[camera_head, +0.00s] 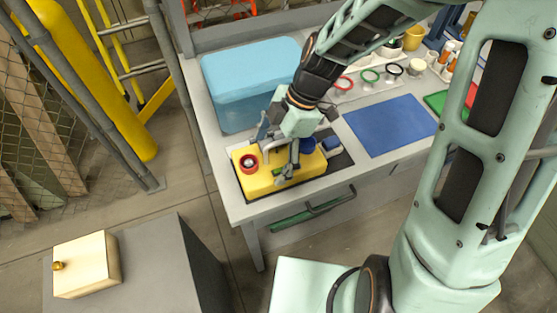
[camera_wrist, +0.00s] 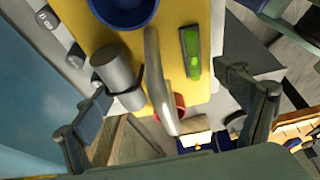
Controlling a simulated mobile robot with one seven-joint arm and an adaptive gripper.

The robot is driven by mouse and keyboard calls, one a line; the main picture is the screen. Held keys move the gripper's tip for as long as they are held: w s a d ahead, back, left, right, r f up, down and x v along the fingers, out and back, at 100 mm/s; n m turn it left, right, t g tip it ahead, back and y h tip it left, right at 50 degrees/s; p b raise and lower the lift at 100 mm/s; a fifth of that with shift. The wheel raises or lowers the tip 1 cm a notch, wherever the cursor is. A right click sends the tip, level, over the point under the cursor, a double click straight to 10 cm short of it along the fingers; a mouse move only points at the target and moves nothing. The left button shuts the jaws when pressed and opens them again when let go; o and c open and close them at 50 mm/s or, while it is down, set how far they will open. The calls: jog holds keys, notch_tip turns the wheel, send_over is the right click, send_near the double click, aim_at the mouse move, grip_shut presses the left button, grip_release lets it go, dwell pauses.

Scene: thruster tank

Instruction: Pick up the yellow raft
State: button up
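The yellow raft (camera_head: 262,182) lies on a dark mat at the near left part of the workbench. It carries a red ring (camera_head: 248,162), a blue round part (camera_head: 308,145) and a curved grey handle (camera_head: 270,146). In the wrist view the yellow raft (camera_wrist: 186,14) fills the upper middle, with the handle (camera_wrist: 157,75), a grey cylinder (camera_wrist: 116,68) and a green block (camera_wrist: 191,52) on it. My gripper (camera_head: 283,150) is over the raft, pointing down. In the wrist view my gripper (camera_wrist: 172,95) is open, its fingers spread wide on both sides of the handle, with nothing held.
A light blue box (camera_head: 245,80) stands behind the raft on the workbench (camera_head: 205,130). A blue mat (camera_head: 390,124) lies to the right, with coloured rings behind it. A drawer handle (camera_head: 330,202) juts from the bench front. A cream box (camera_head: 85,265) sits on a grey cabinet at lower left.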

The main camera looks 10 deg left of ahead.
jog(key=c, duration=0.6)
jog(key=shift+r, duration=0.1)
